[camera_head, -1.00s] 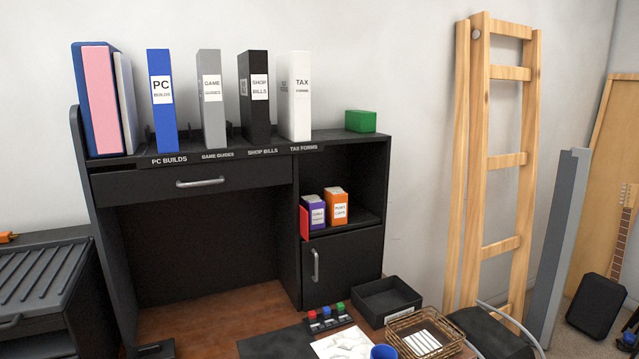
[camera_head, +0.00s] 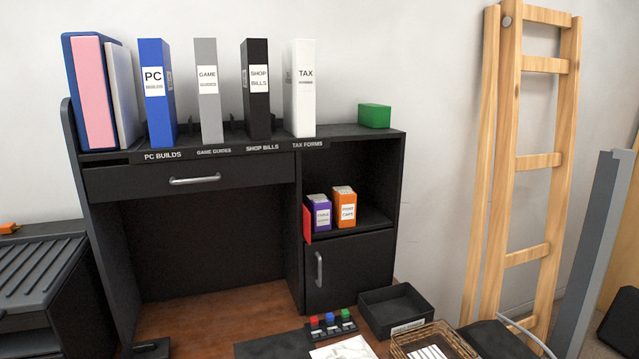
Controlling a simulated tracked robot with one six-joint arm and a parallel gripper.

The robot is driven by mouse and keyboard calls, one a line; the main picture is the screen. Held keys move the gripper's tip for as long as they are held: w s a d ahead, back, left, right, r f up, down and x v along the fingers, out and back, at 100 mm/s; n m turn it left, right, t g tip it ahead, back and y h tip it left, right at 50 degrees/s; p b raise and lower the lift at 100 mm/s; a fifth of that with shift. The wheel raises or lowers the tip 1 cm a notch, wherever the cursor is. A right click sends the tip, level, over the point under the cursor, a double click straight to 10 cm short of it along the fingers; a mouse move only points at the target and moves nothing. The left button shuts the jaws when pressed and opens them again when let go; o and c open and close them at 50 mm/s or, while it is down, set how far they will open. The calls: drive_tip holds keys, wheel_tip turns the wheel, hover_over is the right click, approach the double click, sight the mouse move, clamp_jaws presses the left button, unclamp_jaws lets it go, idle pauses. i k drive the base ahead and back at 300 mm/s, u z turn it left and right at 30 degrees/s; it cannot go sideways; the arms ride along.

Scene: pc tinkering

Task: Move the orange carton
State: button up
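The orange carton (camera_head: 344,208) stands upright in the open cubby at the right side of the black desk hutch. It has a white label on its front and several light items show at its open top. A purple carton (camera_head: 319,213) stands just to its left. A thin red item (camera_head: 306,222) stands at the cubby's left edge, beside the purple carton. My gripper is not in view, so its state does not show.
The cubby shelf (camera_head: 374,216) has free room right of the orange carton. A cabinet door (camera_head: 350,272) is below. A black tray (camera_head: 396,307) and wicker basket (camera_head: 434,343) are in front. Binders and a green box (camera_head: 374,116) stand on top. A wooden ladder (camera_head: 520,170) leans at right.

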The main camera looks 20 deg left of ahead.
sight(345, 200)
drive_tip(key=u, duration=0.6)
drive_tip(key=i, duration=0.95)
drive_tip(key=u, duration=0.45)
